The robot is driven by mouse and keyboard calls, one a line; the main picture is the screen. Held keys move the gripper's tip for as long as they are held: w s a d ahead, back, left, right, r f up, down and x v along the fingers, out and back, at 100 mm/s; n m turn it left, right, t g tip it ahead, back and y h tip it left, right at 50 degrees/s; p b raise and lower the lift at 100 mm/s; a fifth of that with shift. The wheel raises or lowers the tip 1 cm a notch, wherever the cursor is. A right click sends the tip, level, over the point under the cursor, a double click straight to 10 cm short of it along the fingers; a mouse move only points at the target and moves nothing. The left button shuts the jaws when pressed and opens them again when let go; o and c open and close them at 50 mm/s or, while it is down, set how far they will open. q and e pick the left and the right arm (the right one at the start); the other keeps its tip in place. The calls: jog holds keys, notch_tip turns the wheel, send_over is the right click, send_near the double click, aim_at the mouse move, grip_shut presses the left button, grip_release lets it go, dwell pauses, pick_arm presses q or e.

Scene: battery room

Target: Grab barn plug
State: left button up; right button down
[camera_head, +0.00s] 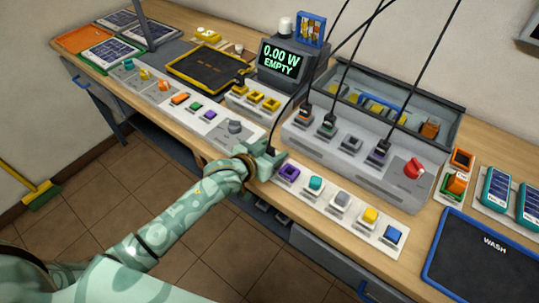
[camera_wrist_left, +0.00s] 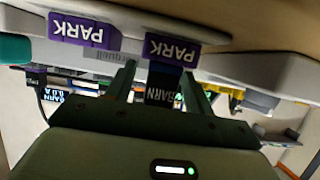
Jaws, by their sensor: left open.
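The barn plug (camera_wrist_left: 160,84) is a dark block with a white label that seems to read BARN, upside down in the left wrist view. It stands against a purple PARK block (camera_wrist_left: 172,50). My left gripper (camera_wrist_left: 157,70) is open, with one finger on each side of the plug; I cannot tell whether they touch it. In the head view my left gripper (camera_head: 266,160) is at the front strip of the bench, beside a purple block (camera_head: 289,173). There the gripper hides most of the plug, and a black cable rises from it. My right gripper is not in view.
A grey socket box (camera_head: 350,160) with several cabled plugs and a red knob (camera_head: 414,168) stands behind to the right. A display (camera_head: 280,62) reads 0.00 W EMPTY. Another purple PARK block (camera_wrist_left: 83,30) is close beside the gripper. A dark WASH mat (camera_head: 482,262) lies at right.

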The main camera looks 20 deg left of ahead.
pick_arm(q)
jog(key=shift+w+d+f, duration=0.15)
jog(key=shift+w+f, duration=0.05)
jog(key=shift+w, duration=0.2)
jog(key=shift+s+r, duration=0.1)
jog(key=shift+c, duration=1)
jog(key=c, duration=0.9)
